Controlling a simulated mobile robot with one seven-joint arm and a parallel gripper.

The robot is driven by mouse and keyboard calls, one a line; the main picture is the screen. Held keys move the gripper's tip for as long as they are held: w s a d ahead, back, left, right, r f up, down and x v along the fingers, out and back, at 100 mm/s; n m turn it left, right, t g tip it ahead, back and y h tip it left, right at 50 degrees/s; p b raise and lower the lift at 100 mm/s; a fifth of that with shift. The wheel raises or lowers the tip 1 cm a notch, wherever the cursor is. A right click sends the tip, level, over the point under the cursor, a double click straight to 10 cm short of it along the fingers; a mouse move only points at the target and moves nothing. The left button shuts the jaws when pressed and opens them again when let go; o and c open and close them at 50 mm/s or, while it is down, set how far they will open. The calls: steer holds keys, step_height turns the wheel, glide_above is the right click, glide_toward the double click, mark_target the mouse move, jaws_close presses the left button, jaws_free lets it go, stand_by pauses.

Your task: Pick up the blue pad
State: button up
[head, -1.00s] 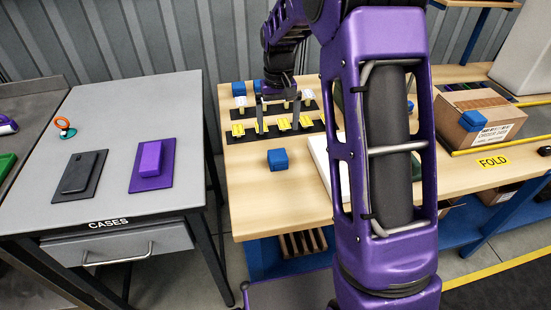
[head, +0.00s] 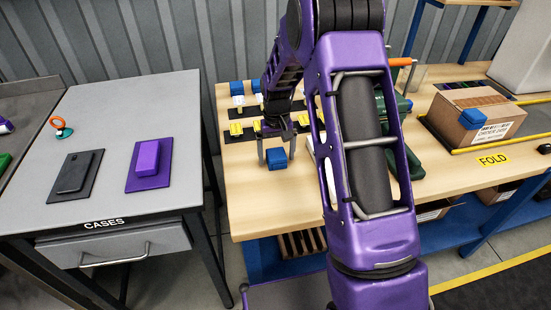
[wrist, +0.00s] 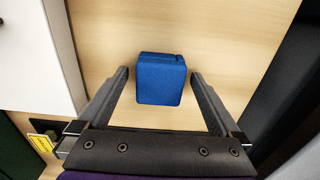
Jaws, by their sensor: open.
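The blue pad (head: 277,159) is a small blue block on the wooden workbench, near its front left part. In the wrist view the blue pad (wrist: 161,79) lies between the tips of my open gripper (wrist: 160,75), with a gap on each side. In the head view my gripper (head: 278,152) points down over the pad, its fingers on either side. I cannot tell the exact height of the fingertips above the bench.
Yellow items on dark mats (head: 240,135) lie behind the gripper. More blue blocks (head: 237,87) stand at the back. A white object (wrist: 35,50) and a dark one flank the pad in the wrist view. A carton (head: 472,120) stands to the right. A grey table (head: 100,205) is at left.

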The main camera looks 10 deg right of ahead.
steer(key=shift+c, duration=0.2)
steer(key=c, duration=1)
steer(key=shift+r, duration=0.15)
